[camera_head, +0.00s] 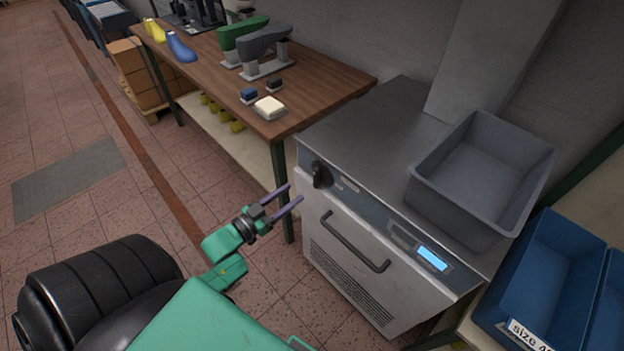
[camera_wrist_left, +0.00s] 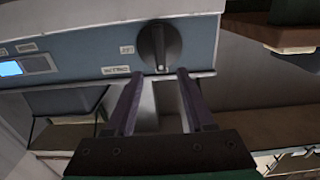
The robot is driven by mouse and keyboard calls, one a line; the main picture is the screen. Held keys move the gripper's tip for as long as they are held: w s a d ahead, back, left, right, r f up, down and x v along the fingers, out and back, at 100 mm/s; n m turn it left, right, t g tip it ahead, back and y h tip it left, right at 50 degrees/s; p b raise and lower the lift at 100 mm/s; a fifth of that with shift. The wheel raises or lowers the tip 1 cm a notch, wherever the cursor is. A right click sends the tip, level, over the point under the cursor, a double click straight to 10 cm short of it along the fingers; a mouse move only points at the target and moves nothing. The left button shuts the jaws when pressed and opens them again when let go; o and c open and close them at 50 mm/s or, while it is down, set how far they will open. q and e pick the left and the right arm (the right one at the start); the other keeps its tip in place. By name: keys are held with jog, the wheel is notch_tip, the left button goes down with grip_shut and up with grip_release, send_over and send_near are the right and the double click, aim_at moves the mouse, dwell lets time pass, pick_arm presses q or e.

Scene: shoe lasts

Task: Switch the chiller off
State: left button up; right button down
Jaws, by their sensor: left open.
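The chiller (camera_head: 370,215) is a grey metal cabinet with a front handle (camera_head: 355,242) and a lit blue display (camera_head: 433,259). Its black rotary knob (camera_head: 321,175) sits at the left end of the front control panel; the knob also shows in the left wrist view (camera_wrist_left: 159,47), with its grip bar roughly upright in that picture. My left gripper (camera_head: 294,194) is open and empty, just in front of and slightly below the knob, apart from it. In the left wrist view its two fingers (camera_wrist_left: 160,75) point toward the knob. My right gripper is not seen.
A grey bin (camera_head: 425,210) stands on the chiller top. Blue bins (camera_head: 550,290) stand at the right. A wooden bench (camera_head: 330,82) with shoe lasts, a cream block (camera_head: 269,107) and other tools is at the back left. The tiled floor at the left is mostly clear.

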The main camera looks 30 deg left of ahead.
aim_at(314, 178)
pick_arm(q)
jog(key=x, duration=0.9)
jog(key=shift+f, duration=0.1)
grip_shut()
